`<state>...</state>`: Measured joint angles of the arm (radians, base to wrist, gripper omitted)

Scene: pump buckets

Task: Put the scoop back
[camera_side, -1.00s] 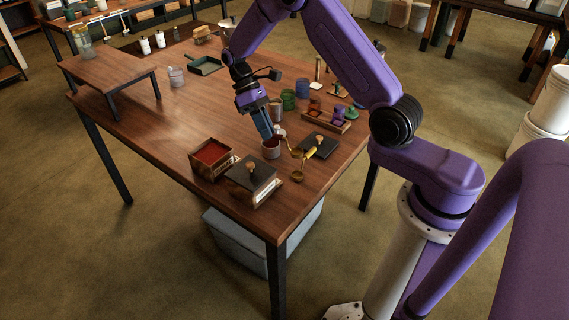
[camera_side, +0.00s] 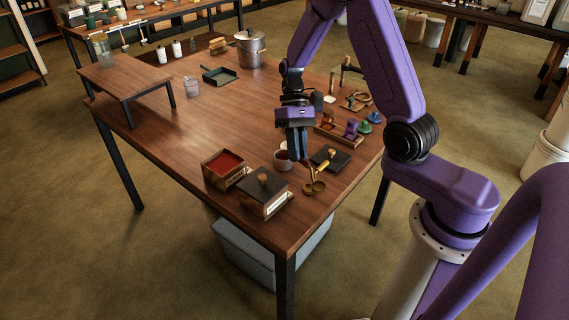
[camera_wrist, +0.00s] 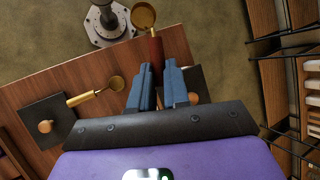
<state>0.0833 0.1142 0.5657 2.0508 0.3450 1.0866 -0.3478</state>
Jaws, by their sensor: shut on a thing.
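My gripper (camera_side: 300,158) is above the table's near right part, just right of a small cup (camera_side: 283,161). In the wrist view my gripper (camera_wrist: 160,80) is shut on the red handle of a brass scoop (camera_wrist: 144,15), whose bowl points away from the fingers.
An open box of red powder (camera_side: 225,163) and a dark-lidded box (camera_side: 263,190) stand left of the scoops. A tray of stamps (camera_side: 340,127) and a black lid (camera_side: 330,158) are to the right. A pot (camera_side: 250,48) stands farther back. The table's middle is clear.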

